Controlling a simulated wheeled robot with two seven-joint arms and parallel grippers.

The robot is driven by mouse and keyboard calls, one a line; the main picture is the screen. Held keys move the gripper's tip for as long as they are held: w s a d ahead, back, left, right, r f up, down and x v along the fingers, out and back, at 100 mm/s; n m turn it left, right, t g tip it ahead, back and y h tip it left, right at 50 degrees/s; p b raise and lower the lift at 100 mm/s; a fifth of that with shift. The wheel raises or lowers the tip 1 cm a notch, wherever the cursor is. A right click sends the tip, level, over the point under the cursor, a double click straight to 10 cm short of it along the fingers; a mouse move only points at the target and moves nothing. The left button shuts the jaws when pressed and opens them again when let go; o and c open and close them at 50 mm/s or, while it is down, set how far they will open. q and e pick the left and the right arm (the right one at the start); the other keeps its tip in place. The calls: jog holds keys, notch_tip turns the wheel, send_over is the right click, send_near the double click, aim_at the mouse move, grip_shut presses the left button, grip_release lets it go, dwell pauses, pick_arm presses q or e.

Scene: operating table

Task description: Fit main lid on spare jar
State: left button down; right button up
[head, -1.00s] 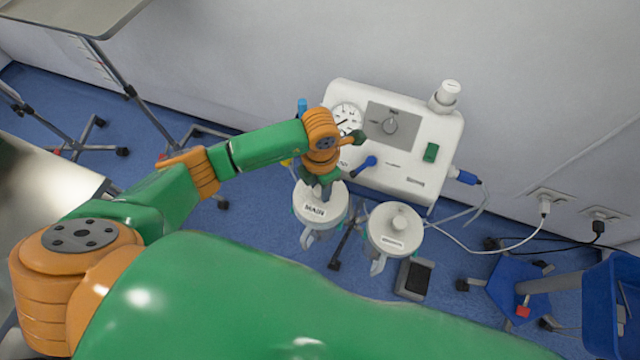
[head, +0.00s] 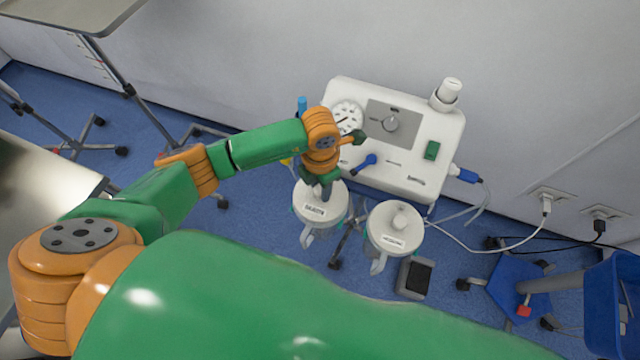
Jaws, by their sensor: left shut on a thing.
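A round white lid with a dark label (head: 313,212) sits on the left jar below the suction unit; the label reads MAIN in the earlier frame. My left gripper (head: 322,190) is over this lid and shut on its middle, with the fingertips partly hidden by my wrist. Below the lid the left jar shows little besides a pale handle or spout (head: 308,237). The right jar has its own white lid with a knob and label (head: 395,230), and a handle below it (head: 378,263). My right gripper is not in view.
The white suction unit (head: 420,160) with gauge, dial and green switch stands right behind the jars. A blue-tipped lever (head: 366,161) juts close to my left wrist. A grey pedal (head: 414,278) lies on the blue floor. Tubes and cables run right.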

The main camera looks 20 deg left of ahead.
aim_at(320, 189)
pick_arm(q)
jog(key=shift+f+b, duration=1.15)
dwell(0.5)
jog(key=shift+c, duration=1.9)
grip_release()
notch_tip(320, 189, up, 7)
jog(key=shift+r, duration=0.1)
